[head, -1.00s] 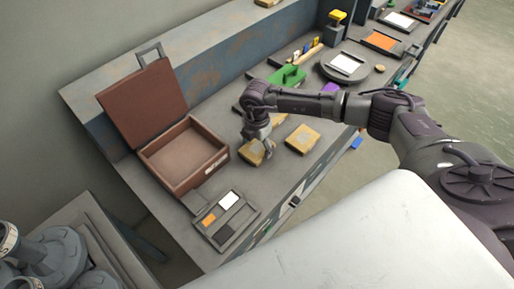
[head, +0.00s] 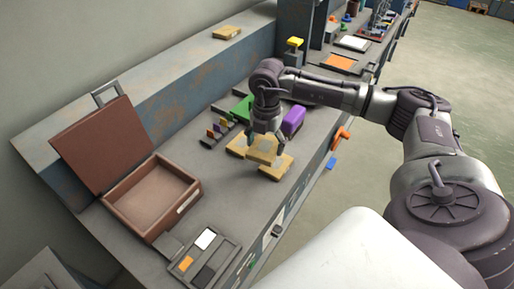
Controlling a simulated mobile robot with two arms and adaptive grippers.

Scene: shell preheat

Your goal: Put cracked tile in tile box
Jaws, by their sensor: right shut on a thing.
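The tile box (head: 183,208) is a brown open box at the left of the bench, its lid raised and its inside empty. My right gripper (head: 266,142) is shut on a yellowish tile (head: 261,151), right of the box. Another yellowish tile (head: 236,147) shows at its left and one more (head: 277,169) at its lower right; the held tile partly covers them. Cracks are too small to make out, so I cannot tell which tile is cracked. My left gripper is not in view.
A sorting tray (head: 222,262) with white, orange and dark pieces lies in front of the box. A purple block (head: 293,120) and a green thing (head: 242,108) stand behind the tiles. Another yellowish tile (head: 227,32) lies on the back ledge. Bare bench separates box and tiles.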

